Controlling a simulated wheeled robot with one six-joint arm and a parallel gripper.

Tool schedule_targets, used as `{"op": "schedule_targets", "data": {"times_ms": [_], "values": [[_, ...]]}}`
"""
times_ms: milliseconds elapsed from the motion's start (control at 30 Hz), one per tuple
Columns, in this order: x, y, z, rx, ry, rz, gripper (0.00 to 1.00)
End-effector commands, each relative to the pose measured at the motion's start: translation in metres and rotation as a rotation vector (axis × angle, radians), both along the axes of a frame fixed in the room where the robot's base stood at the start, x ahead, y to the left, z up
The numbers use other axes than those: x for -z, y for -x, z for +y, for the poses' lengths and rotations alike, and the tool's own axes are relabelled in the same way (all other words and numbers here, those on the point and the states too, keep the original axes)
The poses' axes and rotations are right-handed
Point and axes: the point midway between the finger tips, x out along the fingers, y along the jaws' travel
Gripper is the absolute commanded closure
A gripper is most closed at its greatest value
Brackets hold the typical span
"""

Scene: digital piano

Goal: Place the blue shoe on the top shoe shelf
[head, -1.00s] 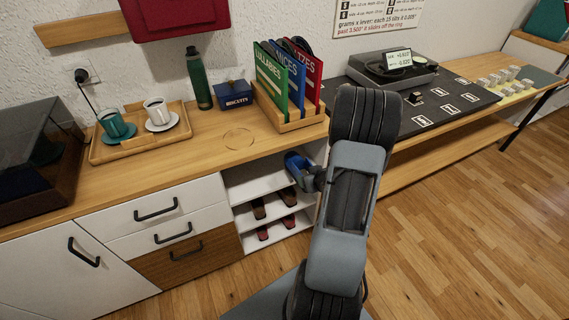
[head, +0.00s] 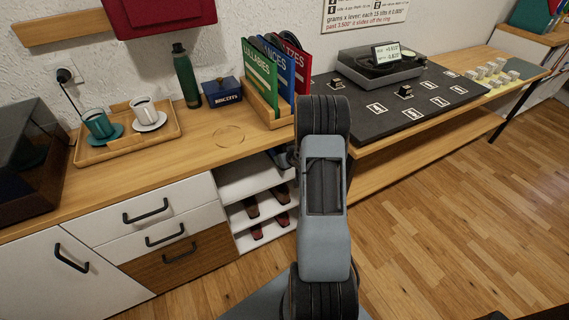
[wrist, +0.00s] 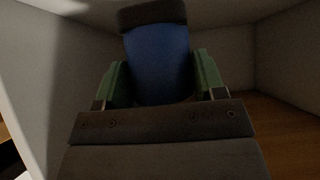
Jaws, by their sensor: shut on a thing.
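The blue shoe (wrist: 158,55) is between the green fingertips of my gripper (wrist: 162,80) in the wrist view, with a dark band at its far end. My gripper is shut on it. In the head view my arm hides most of the gripper, and only a small bluish part of the shoe shows beside it. The white shoe shelf (head: 245,187) stands in the open bay of the cabinet. Its top shelf looks bare at the left; its right part is behind my arm. The gripper is at the height of this upper space.
Dark and red shoes (head: 258,231) lie on the lower shelves. White side walls (wrist: 35,75) surround the gripper closely, with brown floor (wrist: 285,120) at the right. The wooden cabinet top (head: 200,150) overhangs the bay. A record rack (head: 268,115) stands above.

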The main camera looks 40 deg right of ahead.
Motion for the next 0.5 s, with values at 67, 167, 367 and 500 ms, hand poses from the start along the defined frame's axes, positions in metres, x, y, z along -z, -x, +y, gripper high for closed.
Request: {"op": "schedule_targets", "data": {"times_ms": [67, 167, 367, 500], "values": [[0.011, 0.0, 0.0, 0.0, -0.002, 0.001, 0.55], [0.026, 0.0, 0.0, 0.0, -0.002, 0.001, 0.55], [0.035, -0.008, -0.001, 0.0, 0.0, -0.001, 0.55], [0.034, -0.008, -0.001, 0.0, 0.0, -0.001, 0.55]]}}
